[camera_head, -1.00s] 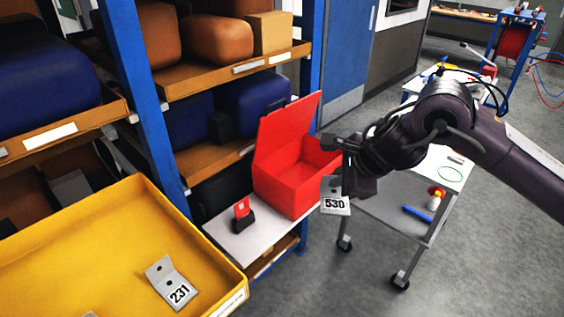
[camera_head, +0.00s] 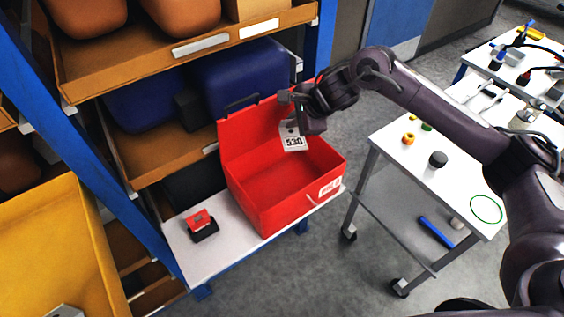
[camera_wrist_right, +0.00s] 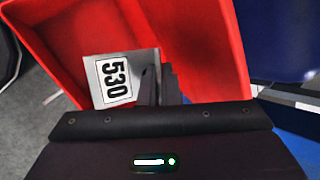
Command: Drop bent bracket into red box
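The bent bracket (camera_head: 292,137) is a grey metal piece with a white label reading 530. My right gripper (camera_head: 293,112) is shut on it and holds it over the open red box (camera_head: 258,207), near the box's back right side. The bracket (camera_wrist_right: 120,80) also shows in the right wrist view, gripped at one edge by the right fingers (camera_wrist_right: 160,85), with the red box (camera_wrist_right: 205,35) behind it. The box stands on a white shelf with its lid tipped up at the back. My left gripper is not in view.
A yellow bin (camera_head: 60,240) is at left with part of a grey piece in it. A small red-and-black item (camera_head: 201,225) sits on the white shelf (camera_head: 228,250). A cart (camera_head: 455,185) with small parts stands at right. Blue rack posts (camera_head: 105,150) flank the shelf.

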